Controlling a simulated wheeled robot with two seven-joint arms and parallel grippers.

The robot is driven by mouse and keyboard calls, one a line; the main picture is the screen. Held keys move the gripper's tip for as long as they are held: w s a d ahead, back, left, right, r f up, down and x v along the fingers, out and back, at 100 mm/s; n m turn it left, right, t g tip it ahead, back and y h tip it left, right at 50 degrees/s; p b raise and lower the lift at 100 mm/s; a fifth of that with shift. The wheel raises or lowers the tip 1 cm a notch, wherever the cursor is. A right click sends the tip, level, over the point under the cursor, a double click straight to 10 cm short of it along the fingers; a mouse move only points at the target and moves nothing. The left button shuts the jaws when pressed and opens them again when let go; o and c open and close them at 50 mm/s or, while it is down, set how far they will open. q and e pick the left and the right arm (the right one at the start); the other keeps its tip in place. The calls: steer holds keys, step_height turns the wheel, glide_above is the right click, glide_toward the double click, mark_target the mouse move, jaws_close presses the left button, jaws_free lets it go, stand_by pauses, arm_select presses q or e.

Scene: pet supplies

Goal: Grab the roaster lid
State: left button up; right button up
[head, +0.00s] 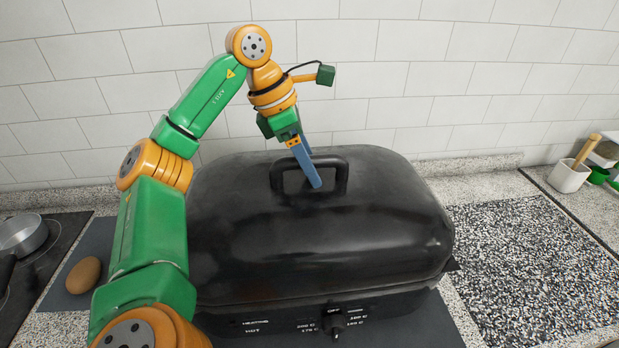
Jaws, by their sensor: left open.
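The black roaster lid (330,229) sits closed on the roaster base (285,322) in the middle of the head view. Its raised loop handle (341,177) is on top. My left gripper (315,182) is open, with its blue fingers pointing down at the handle. The fingertips overlap the handle in the picture. I cannot tell whether they touch it or straddle its bar. My right gripper is not in view.
A metal pan (22,236) sits on the dark cooktop at left. A brown egg-shaped object (83,275) lies beside the roaster. A white mortar with a wooden pestle (568,176) stands at right. The speckled counter right of the roaster is mostly clear. A tiled wall rises behind.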

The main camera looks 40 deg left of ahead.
arm_select(q)
jaws_close()
steer(key=shift+r, duration=0.1)
stand_by(1.2)
